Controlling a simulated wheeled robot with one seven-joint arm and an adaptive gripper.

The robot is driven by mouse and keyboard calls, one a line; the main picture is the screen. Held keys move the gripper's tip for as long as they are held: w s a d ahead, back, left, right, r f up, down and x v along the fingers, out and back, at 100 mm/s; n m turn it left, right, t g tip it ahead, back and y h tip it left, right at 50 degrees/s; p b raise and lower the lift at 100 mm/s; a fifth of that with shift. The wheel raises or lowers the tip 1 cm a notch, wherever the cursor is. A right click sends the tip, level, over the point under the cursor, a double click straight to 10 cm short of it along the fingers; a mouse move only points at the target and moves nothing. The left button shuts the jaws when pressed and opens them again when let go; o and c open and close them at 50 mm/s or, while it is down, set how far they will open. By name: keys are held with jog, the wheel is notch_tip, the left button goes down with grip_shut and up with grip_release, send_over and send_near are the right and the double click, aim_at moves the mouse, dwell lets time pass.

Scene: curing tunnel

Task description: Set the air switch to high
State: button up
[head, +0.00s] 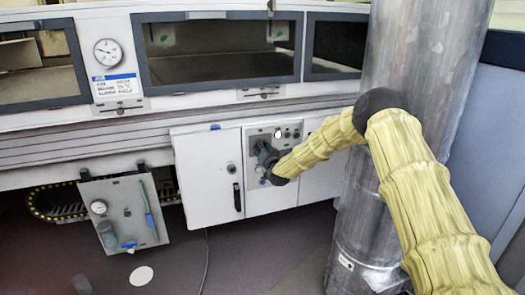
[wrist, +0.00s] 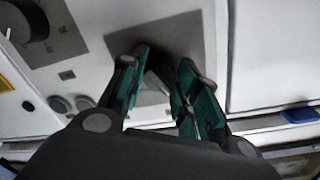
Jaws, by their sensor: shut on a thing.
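The control panel (head: 290,131) is on the front of a white cabinet under the tunnel, and my gripper (head: 266,156) is up against it, hiding much of its face. In the wrist view my gripper (wrist: 163,60) has its two teal-padded fingers on either side of a dark switch handle (wrist: 157,68), and is shut on it. The handle stands out from a grey square plate (wrist: 178,32). I cannot read its marks, so its setting is unclear. A second dark knob (wrist: 30,20) sits on another grey plate to the left.
Two round grey buttons (wrist: 72,104) lie left of my gripper in the wrist view. A white cabinet door (head: 207,178) with a black handle is left of the panel. A hanging grey plate (head: 120,212) with a gauge is further left. A thick metal column (head: 410,60) stands on the right.

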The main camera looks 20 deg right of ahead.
jog(key=shift+d+m+y+b, duration=0.2)
jog(key=shift+m+b, duration=1.95)
jog(key=shift+m, duration=1.45)
jog(key=shift+d+m+y+b, duration=0.1)
jog(key=shift+m+y+b, duration=0.2)
jog(key=shift+m+b, duration=2.6)
jog(key=shift+m+p, duration=0.7)
jog(key=shift+m, duration=0.1)
jog(key=o, duration=1)
jog(key=shift+a, duration=0.15)
jog(key=s, duration=1.2)
jog(key=shift+d+r, duration=0.25)
jog(key=shift+r, duration=0.15)
